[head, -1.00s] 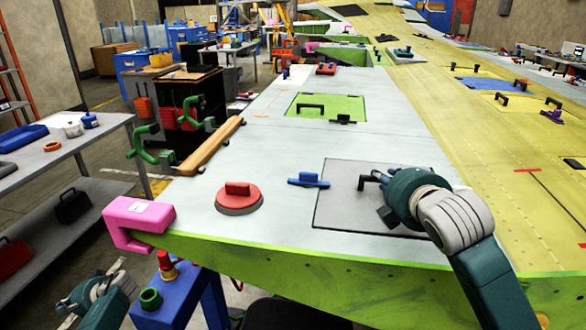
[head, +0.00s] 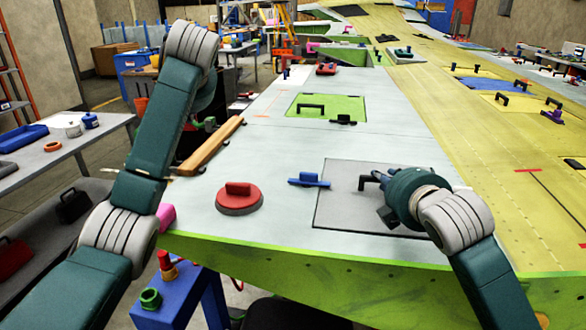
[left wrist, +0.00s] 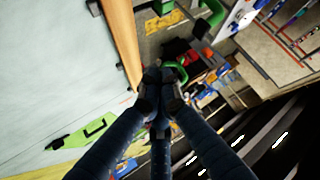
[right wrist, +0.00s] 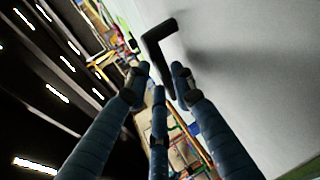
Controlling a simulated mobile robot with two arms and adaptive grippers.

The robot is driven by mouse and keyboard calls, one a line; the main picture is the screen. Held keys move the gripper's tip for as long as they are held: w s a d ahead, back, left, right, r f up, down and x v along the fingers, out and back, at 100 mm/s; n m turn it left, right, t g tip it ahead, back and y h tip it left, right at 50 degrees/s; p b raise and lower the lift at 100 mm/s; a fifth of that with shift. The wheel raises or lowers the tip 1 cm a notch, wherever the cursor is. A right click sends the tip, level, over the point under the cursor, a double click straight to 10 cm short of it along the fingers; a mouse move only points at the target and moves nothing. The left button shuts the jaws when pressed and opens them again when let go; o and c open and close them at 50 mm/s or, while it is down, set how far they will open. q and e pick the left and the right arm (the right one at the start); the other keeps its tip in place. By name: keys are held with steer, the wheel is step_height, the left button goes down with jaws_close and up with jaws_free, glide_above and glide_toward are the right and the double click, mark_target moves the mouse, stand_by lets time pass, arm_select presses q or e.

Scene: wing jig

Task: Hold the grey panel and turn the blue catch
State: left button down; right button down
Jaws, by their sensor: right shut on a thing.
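The grey panel (head: 335,205) lies flat in the pale wing surface, with a black handle near its right side. My right gripper (head: 382,196) is shut on that handle (right wrist: 160,32), which also shows between the fingers in the right wrist view. The blue catch (head: 309,180) sits at the panel's left edge, its bar lying roughly left to right, with no gripper touching it. My left arm is raised at the left of the head view, its fingertips hidden there. In the left wrist view the left gripper (left wrist: 160,78) has its fingertips together and nothing between them.
A red round knob (head: 239,197) stands left of the blue catch. A wooden bar (head: 210,146) lies along the wing's left edge, close to my left arm. A green panel (head: 326,107) lies further back.

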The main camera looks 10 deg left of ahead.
arm_select(q)
steer(key=d+f+m+h, duration=0.1)
steer(key=d+m+h, duration=0.2)
steer(key=d, duration=1.2)
arm_select(e)
steer(key=shift+d+f, duration=0.1)
steer(key=shift+f, duration=0.2)
arm_select(q)
steer(key=m+h, duration=0.2)
steer(key=h, duration=0.1)
glide_above(309, 178)
steer(key=a, duration=0.4)
step_height(309, 178, down, 4)
steer(key=shift+f, duration=0.1)
steer(key=x, duration=0.9)
steer(key=shift+s, duration=1.9)
